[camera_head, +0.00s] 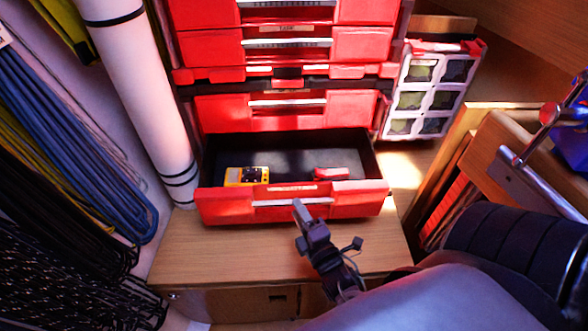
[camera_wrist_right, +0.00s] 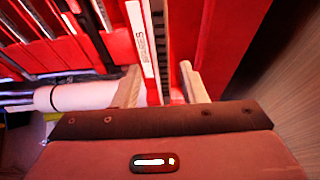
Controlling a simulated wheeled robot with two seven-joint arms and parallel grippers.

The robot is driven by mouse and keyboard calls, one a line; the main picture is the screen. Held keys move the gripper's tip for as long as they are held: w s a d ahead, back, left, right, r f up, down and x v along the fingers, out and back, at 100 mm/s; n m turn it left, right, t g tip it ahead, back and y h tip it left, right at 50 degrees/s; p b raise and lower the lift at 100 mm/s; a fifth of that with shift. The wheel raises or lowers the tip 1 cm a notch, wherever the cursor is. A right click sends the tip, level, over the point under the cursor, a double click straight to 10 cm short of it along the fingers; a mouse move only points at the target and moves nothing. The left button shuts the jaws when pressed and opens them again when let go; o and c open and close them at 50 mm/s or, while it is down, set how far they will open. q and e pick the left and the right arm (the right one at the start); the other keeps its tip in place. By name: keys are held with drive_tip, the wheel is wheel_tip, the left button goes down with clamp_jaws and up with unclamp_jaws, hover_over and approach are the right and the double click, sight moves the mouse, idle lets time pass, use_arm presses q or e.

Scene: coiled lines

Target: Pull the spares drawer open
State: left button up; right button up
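The spares drawer (camera_head: 225,205) is the lowest red drawer of the cabinet in the head view. It stands open, with its dark inside showing. Its pale handle (camera_head: 291,202) runs along the front below a label. In the right wrist view the label (camera_wrist_right: 143,45) reads "SPARES", though blurred. My right gripper (camera_head: 298,206) is at the handle in the head view. In the right wrist view its two fingers (camera_wrist_right: 160,85) stand apart, with the label and handle seen between them; contact with the handle is not clear. My left gripper is not in view.
A yellow device (camera_head: 246,176) and a red item (camera_head: 331,174) lie in the drawer. The bench top (camera_head: 205,250) is clear in front. A white roll (camera_head: 140,90) stands left, with hanging coiled lines (camera_head: 70,130).

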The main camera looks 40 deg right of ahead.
drive_tip(key=shift+s+a+r, duration=0.1)
drive_tip(key=shift+s+a, duration=0.15)
drive_tip(key=shift+s, duration=1.15)
drive_tip(key=shift+s+a, duration=0.2)
drive_tip(key=shift+s, duration=1.15)
